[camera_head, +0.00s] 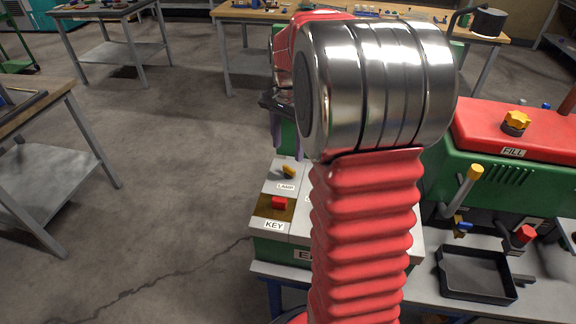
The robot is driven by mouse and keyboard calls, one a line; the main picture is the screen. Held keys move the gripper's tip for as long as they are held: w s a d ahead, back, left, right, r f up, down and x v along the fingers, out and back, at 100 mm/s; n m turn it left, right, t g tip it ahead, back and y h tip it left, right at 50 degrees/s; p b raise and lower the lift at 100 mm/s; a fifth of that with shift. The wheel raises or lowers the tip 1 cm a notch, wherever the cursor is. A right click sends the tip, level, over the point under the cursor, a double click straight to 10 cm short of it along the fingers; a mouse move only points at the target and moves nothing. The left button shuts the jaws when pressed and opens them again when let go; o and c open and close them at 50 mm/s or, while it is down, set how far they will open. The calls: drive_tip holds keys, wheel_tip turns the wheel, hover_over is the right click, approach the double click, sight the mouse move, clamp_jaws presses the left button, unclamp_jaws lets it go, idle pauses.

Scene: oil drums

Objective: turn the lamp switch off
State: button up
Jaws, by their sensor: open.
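The lamp switch (289,171) is a small yellow knob on a pale panel, just above the label "LAMP" (285,187). It looks tilted. My gripper (287,150) shows partly behind my arm, with its purplish fingers pointing down and apart. The fingertips appear just above the lamp switch in the picture. Whether they touch it or stand behind it, I cannot tell. My red ribbed arm and its metal joint hide the right part of the panel.
A red key switch (279,203) on a brown plate sits just nearer than the lamp switch. To the right stands a green machine with a red top (520,128), a yellow fill cap (515,122) and levers. A black tray (475,274) lies on the bench. The floor at left is open.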

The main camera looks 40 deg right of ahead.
sight(288, 169)
wheel_tip(288, 169, down, 8)
idle(0.4)
drive_tip(key=c, duration=1)
